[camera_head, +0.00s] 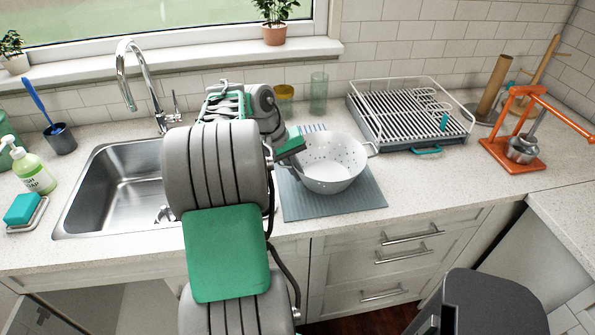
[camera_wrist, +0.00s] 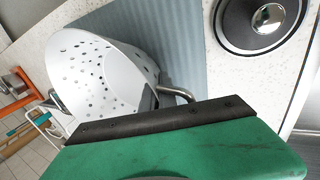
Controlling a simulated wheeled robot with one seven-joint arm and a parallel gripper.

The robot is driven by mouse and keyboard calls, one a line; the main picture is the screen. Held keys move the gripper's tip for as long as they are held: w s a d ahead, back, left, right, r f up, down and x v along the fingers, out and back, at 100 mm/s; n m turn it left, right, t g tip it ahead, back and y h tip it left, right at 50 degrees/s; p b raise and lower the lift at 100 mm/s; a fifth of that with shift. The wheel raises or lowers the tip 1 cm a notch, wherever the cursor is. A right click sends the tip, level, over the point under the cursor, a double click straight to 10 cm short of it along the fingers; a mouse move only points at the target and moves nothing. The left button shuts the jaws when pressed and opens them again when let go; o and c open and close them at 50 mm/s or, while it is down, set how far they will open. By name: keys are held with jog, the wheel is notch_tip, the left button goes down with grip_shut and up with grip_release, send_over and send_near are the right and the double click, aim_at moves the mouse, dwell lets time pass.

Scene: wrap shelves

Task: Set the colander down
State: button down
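The white colander (camera_head: 331,163), a round bowl with holes and a loop handle on each side, is over the blue-grey mat (camera_head: 350,205) right of the sink. It looks roughly upright in the head view; I cannot tell if its base touches the mat. My gripper (camera_head: 291,150) is at its left handle and rim. In the wrist view, the colander (camera_wrist: 92,72) is close beyond my green and black gripper (camera_wrist: 155,115), and its metal handle runs behind the black edge. The gripper looks shut on that handle side, though the fingertips are mostly hidden.
The sink (camera_head: 125,190) is to the left. A dish rack (camera_head: 410,115) stands behind right, with an orange press (camera_head: 520,150) farther right. A green glass (camera_head: 319,93) and a yellow cup (camera_head: 284,98) stand behind. Bare counter (camera_head: 430,185) lies right of the mat.

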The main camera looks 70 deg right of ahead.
jog(key=c, duration=1.7)
grip_release()
jog(key=shift+f, duration=0.1)
jog(key=p+v, duration=0.3)
jog(key=v, duration=0.9)
jog(key=shift+w+a+r+p, duration=0.15)
jog(key=shift+r+p, duration=0.1)
jog(key=shift+p, duration=0.1)
jog(key=w+a+n+t+h, duration=0.1)
jog(key=w+a+n+t, duration=0.25)
jog(key=w+a, duration=0.6)
jog(key=w+a+n+t, duration=0.2)
jog(key=w+a+n, duration=0.35)
jog(key=a, duration=0.75)
jog(key=a+f+n+y, duration=0.1)
jog(key=a, duration=0.6)
jog(key=s+a+f+n+t+y, duration=0.1)
jog(key=a+f, duration=0.1)
jog(key=a, duration=0.5)
jog(key=a+f+n+t+y, duration=0.1)
jog(key=a+f, duration=0.1)
jog(key=a, duration=0.5)
jog(key=shift+s+a, duration=0.15)
jog(key=shift+s, duration=0.1)
